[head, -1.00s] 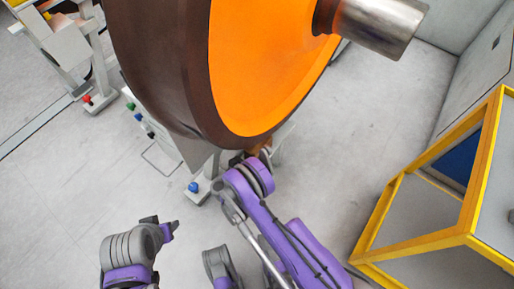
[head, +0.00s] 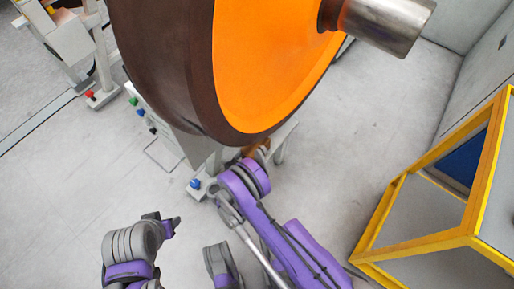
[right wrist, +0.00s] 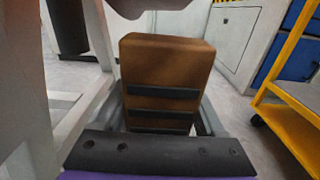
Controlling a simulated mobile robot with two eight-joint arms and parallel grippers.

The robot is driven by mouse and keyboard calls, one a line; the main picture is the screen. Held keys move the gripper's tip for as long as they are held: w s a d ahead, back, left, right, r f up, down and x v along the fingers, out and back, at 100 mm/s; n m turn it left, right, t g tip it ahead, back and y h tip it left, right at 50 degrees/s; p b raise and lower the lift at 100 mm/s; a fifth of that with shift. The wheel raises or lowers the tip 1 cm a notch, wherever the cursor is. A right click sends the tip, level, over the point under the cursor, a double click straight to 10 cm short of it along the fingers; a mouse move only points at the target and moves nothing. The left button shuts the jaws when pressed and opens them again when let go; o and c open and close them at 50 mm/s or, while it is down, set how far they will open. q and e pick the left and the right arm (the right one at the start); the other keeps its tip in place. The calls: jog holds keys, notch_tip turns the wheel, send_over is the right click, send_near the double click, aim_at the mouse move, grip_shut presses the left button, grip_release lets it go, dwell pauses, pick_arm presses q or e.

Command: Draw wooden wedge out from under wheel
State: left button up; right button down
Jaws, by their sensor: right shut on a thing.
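The large wheel (head: 272,70) has an orange face and a dark brown rim, and fills the top middle of the head view. The wooden wedge (right wrist: 168,62) is a brown block with dark strips across its near face in the right wrist view. Only a little of it shows below the wheel in the head view. My right gripper (right wrist: 162,112) is shut on the wedge, near the wheel's lower edge. I cannot tell whether wedge and wheel touch. My left gripper (head: 173,226) is apart from the wheel, low over the floor; its jaw opening is unclear.
A yellow-framed structure (head: 415,243) stands at the right. A grey stand with coloured knobs (head: 195,184) is behind and left of the wheel. A metal axle end (head: 385,25) sticks out at upper right. Grey floor is clear between wheel and yellow frame.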

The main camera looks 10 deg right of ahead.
jog(key=shift+b+v, duration=0.55)
jog(key=shift+v, duration=4.5)
jog(key=shift+r, duration=0.15)
jog(key=s+a+r+p, duration=0.1)
jog(key=s+a+r, duration=0.2)
jog(key=a+r, duration=0.1)
jog(key=shift+s+a+p, duration=0.3)
jog(key=shift+s+a, duration=0.05)
